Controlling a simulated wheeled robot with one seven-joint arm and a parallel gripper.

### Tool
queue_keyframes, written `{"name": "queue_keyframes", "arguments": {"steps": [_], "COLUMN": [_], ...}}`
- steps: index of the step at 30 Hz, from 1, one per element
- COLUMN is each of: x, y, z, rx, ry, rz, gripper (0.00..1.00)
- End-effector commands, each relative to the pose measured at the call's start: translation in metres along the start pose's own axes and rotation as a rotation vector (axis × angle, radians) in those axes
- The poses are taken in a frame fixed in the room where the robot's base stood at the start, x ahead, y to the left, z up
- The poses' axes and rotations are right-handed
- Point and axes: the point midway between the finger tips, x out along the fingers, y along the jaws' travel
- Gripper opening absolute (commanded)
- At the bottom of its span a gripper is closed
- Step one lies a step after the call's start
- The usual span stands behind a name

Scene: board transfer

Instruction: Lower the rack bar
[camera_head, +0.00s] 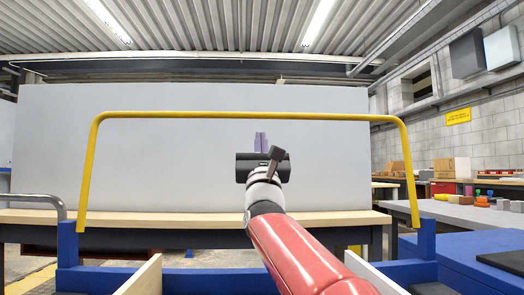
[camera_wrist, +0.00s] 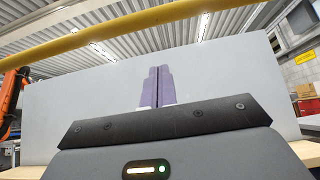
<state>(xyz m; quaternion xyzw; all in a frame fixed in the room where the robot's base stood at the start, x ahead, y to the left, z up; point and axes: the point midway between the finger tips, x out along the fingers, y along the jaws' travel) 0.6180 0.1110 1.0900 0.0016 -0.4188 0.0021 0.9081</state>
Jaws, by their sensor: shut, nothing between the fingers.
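The yellow rack bar (camera_head: 250,115) stands raised as a wide arch, its two legs running down to the blue rack posts at left (camera_head: 67,243) and right (camera_head: 427,240). In the wrist view the bar (camera_wrist: 110,31) crosses the top of the picture, above and apart from the fingers. My gripper (camera_head: 261,137) is near the middle of the arch, below the top of the bar, with its fingers pointing up. In the wrist view its two purple-grey fingers (camera_wrist: 158,86) are together with nothing between them.
A large grey board (camera_head: 170,160) stands upright behind the bar on a wooden-topped bench (camera_head: 150,218). Two pale wooden pieces (camera_head: 140,278) flank my arm low in front. At right are a table with small coloured items (camera_head: 480,212) and a blue block (camera_head: 480,250).

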Motion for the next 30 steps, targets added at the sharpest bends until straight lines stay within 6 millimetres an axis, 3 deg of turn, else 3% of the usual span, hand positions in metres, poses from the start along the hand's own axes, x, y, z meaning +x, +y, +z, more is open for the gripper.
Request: {"name": "queue_keyframes", "arguments": {"steps": [3,6,13,30], "x": [0.023,0.011,0.004,0.004], "y": [0.001,0.0,0.0,0.008], "z": [0.002,0.018,0.035,0.038], "rx": [-0.001,0.002,-0.001,0.001], "ry": [-0.001,-0.002,0.001,0.001], "rz": [0.001,0.001,0.001,0.001], "gripper": [0.0,0.0,0.0,0.0]}}
